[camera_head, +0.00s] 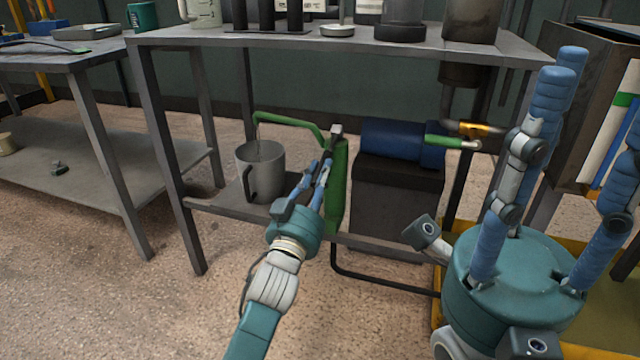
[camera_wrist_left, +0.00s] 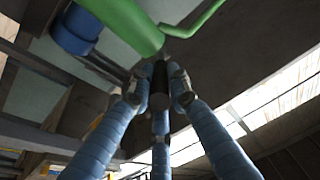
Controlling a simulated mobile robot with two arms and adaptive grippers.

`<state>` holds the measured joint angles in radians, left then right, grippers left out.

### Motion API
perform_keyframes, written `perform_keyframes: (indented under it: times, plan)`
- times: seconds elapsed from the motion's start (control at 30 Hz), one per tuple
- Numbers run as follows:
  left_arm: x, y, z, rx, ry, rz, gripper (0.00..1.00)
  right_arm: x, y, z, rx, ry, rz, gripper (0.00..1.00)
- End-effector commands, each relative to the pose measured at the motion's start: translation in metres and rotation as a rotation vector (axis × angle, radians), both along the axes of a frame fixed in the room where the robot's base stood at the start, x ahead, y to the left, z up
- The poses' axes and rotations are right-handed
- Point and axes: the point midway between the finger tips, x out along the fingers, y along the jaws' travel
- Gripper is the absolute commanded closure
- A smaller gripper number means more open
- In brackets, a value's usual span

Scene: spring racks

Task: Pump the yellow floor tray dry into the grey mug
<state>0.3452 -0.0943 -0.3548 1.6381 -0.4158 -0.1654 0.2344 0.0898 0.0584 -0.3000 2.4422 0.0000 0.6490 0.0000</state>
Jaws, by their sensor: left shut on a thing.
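The grey mug (camera_head: 250,158) stands upright on the lower shelf. The green pump (camera_head: 337,190) stands right of it, its thin spout (camera_head: 290,121) bent over the mug's mouth. A faint line shows below the spout's end; I cannot tell whether it is liquid. My left gripper (camera_head: 322,172) is at the pump, shut on a dark handle (camera_wrist_left: 159,88), which shows between its fingers in the left wrist view. The yellow floor tray (camera_head: 436,318) is at lower right, mostly hidden behind my right gripper (camera_head: 592,135), which is open and empty. The tray's contents are hidden.
A black hose (camera_head: 385,286) runs from the pump's foot towards the tray. A blue cylinder (camera_head: 392,139) on a dark block (camera_head: 396,195) is right of the pump. The rack's upper shelf (camera_head: 290,42) holds several containers above. Floor in front is clear.

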Motion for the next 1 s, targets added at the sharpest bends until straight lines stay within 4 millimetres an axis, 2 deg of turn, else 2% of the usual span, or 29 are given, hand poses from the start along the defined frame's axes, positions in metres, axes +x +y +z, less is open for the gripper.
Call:
perform_keyframes:
  times: [0.03, 0.33, 0.73, 0.77, 0.83, 0.87, 1.0]
  plan:
    - [0.002, 0.001, -0.012, -0.002, 0.0, 0.004, 1.0, -0.004, 0.0, -0.002, 0.0, -0.022, 0.0, 0.64]
    - [0.004, 0.001, -0.014, -0.012, -0.039, 0.004, 1.0, -0.011, 0.002, 0.008, -0.005, -0.067, -0.003, 0.64]
    - [0.004, 0.001, -0.015, -0.012, -0.038, 0.005, 1.0, -0.012, 0.002, 0.01, -0.004, -0.071, -0.004, 0.64]
    - [0.004, 0.001, -0.015, -0.013, -0.038, 0.005, 0.82, -0.012, 0.002, 0.01, -0.004, -0.071, -0.004, 0.64]
    - [0.004, 0.001, -0.015, -0.013, -0.038, 0.005, 0.68, -0.012, 0.002, 0.01, -0.004, -0.071, -0.004, 0.64]
    - [0.004, 0.001, -0.014, -0.014, -0.038, 0.005, 0.64, -0.012, 0.002, 0.01, -0.004, -0.071, -0.004, 0.64]
    - [0.004, 0.0, -0.012, -0.015, -0.044, 0.003, 0.64, -0.012, 0.002, 0.01, -0.005, -0.07, -0.003, 0.64]
